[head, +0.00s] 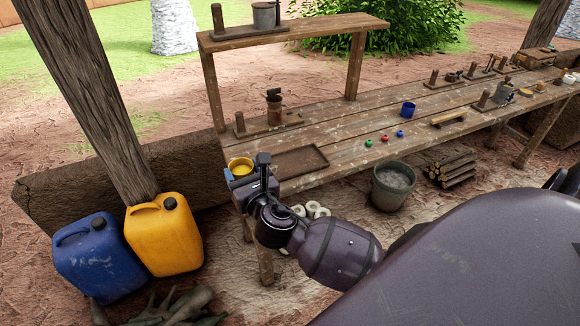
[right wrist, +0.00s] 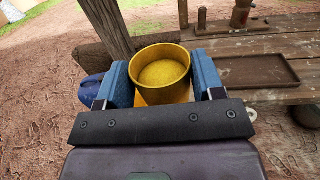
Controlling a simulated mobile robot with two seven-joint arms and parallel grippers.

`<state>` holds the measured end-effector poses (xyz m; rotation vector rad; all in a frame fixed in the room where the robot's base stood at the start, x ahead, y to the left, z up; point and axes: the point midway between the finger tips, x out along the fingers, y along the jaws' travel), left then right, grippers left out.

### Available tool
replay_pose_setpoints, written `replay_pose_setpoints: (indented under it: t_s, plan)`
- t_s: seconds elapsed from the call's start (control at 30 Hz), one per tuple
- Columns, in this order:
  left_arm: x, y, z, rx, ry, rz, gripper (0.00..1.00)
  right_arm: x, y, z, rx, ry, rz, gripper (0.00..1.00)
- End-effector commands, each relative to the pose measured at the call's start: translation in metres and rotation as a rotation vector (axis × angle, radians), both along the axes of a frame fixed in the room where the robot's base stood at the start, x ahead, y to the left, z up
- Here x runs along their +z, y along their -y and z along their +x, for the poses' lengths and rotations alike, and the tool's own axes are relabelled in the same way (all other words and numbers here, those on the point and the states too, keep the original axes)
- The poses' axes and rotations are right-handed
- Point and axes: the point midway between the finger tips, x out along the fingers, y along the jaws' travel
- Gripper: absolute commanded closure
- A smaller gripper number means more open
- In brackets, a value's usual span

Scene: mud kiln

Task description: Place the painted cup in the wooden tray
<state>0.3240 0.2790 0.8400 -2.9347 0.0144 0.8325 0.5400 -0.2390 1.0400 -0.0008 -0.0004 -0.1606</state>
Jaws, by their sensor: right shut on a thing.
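A yellow cup (head: 241,167), which I take to be the painted cup, is held by my right gripper (head: 243,173) near the left end of the workbench. In the right wrist view the cup (right wrist: 161,74) is upright, with its open top showing, between the two blue fingers of the gripper (right wrist: 163,82). Its lower part is hidden by the gripper. The shallow brown wooden tray (head: 301,161) lies on the bench just right of the gripper, and looks empty. It also shows in the right wrist view (right wrist: 254,72). My left gripper is not in view.
A blue cup (head: 408,110) and small red, green and blue pieces stand farther right on the bench (head: 350,127). A wooden post (head: 92,100) rises at left. Yellow (head: 163,236) and blue (head: 98,258) jerrycans stand below it. A grey bucket (head: 392,187) stands before the bench.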

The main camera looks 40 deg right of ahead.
Motion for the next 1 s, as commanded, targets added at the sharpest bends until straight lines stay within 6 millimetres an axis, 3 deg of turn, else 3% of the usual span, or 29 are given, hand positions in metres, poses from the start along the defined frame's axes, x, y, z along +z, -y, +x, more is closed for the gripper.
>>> replay_pose_setpoints:
  t_s: [0.03, 0.2, 0.5, 0.8, 1.0]
  plan:
    - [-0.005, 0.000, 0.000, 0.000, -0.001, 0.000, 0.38, -0.010, 0.012, 0.019, -0.058, 0.001, -0.004, 0.65]
    - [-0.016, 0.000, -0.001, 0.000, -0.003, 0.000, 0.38, -0.030, 0.056, 0.073, -0.274, 0.004, -0.004, 0.65]
    - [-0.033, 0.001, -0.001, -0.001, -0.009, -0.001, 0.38, -0.039, 0.130, 0.143, -0.688, 0.006, -0.001, 0.65]
    - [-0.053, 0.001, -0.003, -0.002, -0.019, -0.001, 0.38, -0.024, 0.182, 0.177, -1.111, 0.003, 0.001, 0.65]
    - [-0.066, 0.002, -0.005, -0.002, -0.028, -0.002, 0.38, -0.006, 0.198, 0.183, -1.379, 0.001, 0.001, 0.65]
